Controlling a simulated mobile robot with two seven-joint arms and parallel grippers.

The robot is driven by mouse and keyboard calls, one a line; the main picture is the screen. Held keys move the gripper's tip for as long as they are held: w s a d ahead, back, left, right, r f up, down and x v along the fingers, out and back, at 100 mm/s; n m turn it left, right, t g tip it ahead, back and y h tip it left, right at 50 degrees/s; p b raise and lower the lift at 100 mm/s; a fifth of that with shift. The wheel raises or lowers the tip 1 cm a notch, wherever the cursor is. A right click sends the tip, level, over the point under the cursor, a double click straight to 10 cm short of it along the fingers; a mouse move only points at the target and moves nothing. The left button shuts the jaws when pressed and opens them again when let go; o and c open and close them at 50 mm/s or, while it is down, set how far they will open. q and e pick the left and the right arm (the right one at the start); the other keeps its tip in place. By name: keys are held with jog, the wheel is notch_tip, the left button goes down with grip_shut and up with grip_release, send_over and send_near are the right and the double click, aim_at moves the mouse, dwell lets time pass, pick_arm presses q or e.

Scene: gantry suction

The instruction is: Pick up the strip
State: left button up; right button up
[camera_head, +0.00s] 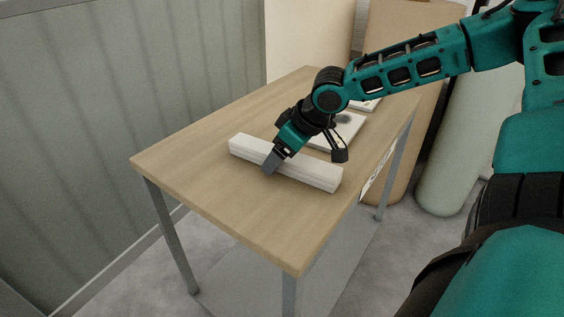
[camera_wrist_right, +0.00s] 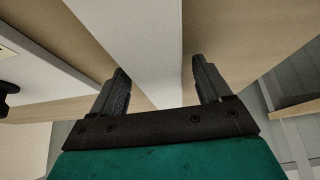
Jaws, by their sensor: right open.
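The strip (camera_head: 315,174) is a long white bar lying across the wooden table, slanting from upper left to lower right in the head view. My right gripper (camera_head: 271,163) reaches down at about the middle of the strip, its grey fingers pointing at the table. In the right wrist view the gripper (camera_wrist_right: 161,85) is open, and the white strip (camera_wrist_right: 137,38) runs between its two fingers. A gap shows beside the right finger there; contact on the left side is unclear. The head view hides the far finger. My left gripper is in neither view.
The wooden table (camera_head: 190,157) has free room left and in front of the strip. A white flat item with a dark patch (camera_head: 346,127) lies behind it, partly hidden by my arm. A grey ribbed wall (camera_head: 130,70) stands left; large rolls (camera_head: 455,165) stand right.

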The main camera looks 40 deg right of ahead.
jog(key=c, duration=1.2)
jog(key=shift+r, duration=0.1)
jog(key=shift+c, duration=0.4)
jog(key=shift+r, duration=0.1)
